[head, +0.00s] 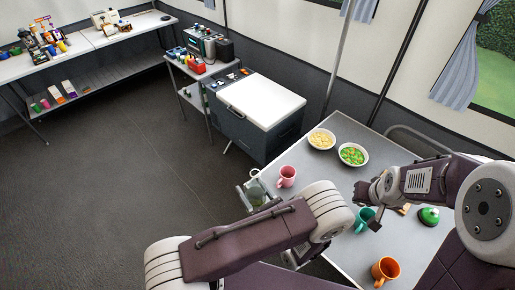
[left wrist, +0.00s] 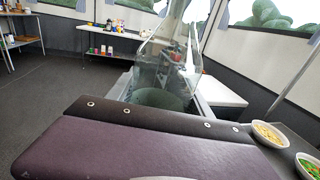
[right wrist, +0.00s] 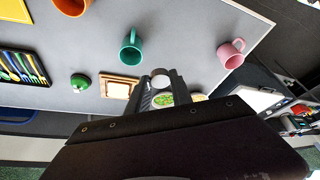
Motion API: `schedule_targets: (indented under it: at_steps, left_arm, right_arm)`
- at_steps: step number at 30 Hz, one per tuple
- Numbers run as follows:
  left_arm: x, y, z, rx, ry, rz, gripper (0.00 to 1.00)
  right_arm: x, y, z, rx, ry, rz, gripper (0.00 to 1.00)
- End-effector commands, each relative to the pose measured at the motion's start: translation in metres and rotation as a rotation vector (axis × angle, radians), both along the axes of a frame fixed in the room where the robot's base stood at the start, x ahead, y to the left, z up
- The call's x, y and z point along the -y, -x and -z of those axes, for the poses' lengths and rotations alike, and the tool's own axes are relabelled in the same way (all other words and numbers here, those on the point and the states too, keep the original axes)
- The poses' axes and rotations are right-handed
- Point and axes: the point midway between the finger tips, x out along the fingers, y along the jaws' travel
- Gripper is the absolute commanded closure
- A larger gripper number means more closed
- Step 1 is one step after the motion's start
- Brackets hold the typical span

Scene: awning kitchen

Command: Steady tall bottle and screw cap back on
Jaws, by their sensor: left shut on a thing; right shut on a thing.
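A tall clear bottle with a greenish lower part (left wrist: 160,98) fills the middle of the left wrist view. In the head view it shows small (head: 256,193) at the table's left edge. My left gripper (head: 257,206) is shut on it; its fingertips are mostly hidden. My right gripper (right wrist: 160,90) is shut on a small round pale cap (right wrist: 161,74) above the table. In the head view my right gripper (head: 374,222) is beside the teal mug, well apart from the bottle. The bottle's mouth is not clear.
The grey table (head: 325,185) carries a pink mug (head: 287,177), a teal mug (head: 364,218), an orange mug (head: 385,270), two food bowls (head: 322,139) and a green round thing (head: 428,216). A sandwich board (right wrist: 118,88) lies near my right gripper. A white-topped cabinet (head: 260,98) stands behind.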

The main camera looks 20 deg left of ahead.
Motion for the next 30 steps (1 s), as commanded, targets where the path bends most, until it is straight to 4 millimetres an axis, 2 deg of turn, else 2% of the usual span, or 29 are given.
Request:
schedule_targets:
  at_steps: [9,15,21,30]
  left_arm:
    - [0.061,-0.007,-0.008,0.002,0.001,0.125,1.00]
    - [0.092,-0.011,-0.011,0.002,0.002,0.188,1.00]
    - [0.108,-0.013,-0.013,0.002,0.000,0.221,1.00]
    - [0.110,-0.013,-0.013,0.001,0.000,0.225,1.00]
  right_arm:
    - [0.000,0.000,0.000,0.000,0.000,0.000,1.00]
    - [0.000,0.000,0.000,0.000,0.000,0.000,1.00]
    - [0.000,0.000,0.000,0.000,0.000,0.000,1.00]
    - [0.000,0.000,0.000,0.000,0.000,0.000,1.00]
